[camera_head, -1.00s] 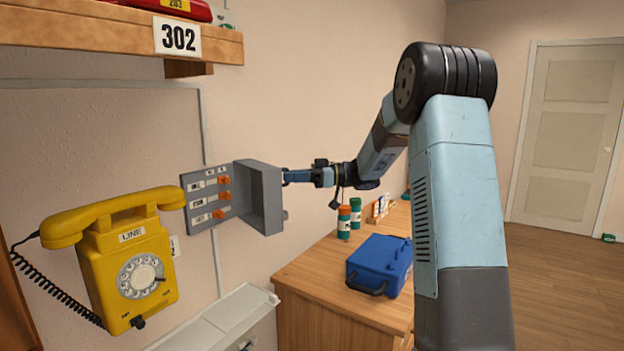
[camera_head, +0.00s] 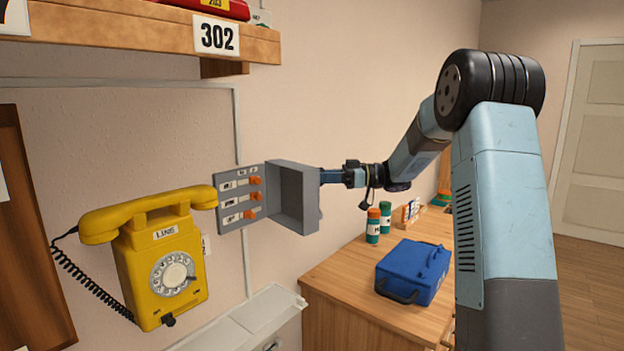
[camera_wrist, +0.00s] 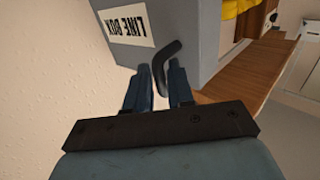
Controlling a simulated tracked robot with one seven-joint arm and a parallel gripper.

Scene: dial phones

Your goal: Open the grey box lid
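The grey box (camera_head: 234,208) is on the wall right of the yellow phone, with orange switches inside. Its grey lid (camera_head: 297,199) stands swung out to the right, so the inside shows. My gripper (camera_head: 328,176) is at the outer side of the lid. In the wrist view the lid's outer face (camera_wrist: 193,25) carries a "LINE BOX" label, and a dark bent handle (camera_wrist: 168,62) sticks out of it. My gripper (camera_wrist: 160,88) has its two fingers apart, with the handle's end between them, closer to the right finger. I cannot tell whether they touch.
The yellow dial phone (camera_head: 164,260) hangs left of the box. A wooden shelf (camera_head: 130,35) juts out above. A wooden cabinet (camera_head: 345,318) stands below right, with a blue case (camera_head: 412,272) and small jars (camera_head: 373,225) on it. A white ledge (camera_head: 240,315) is below the box.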

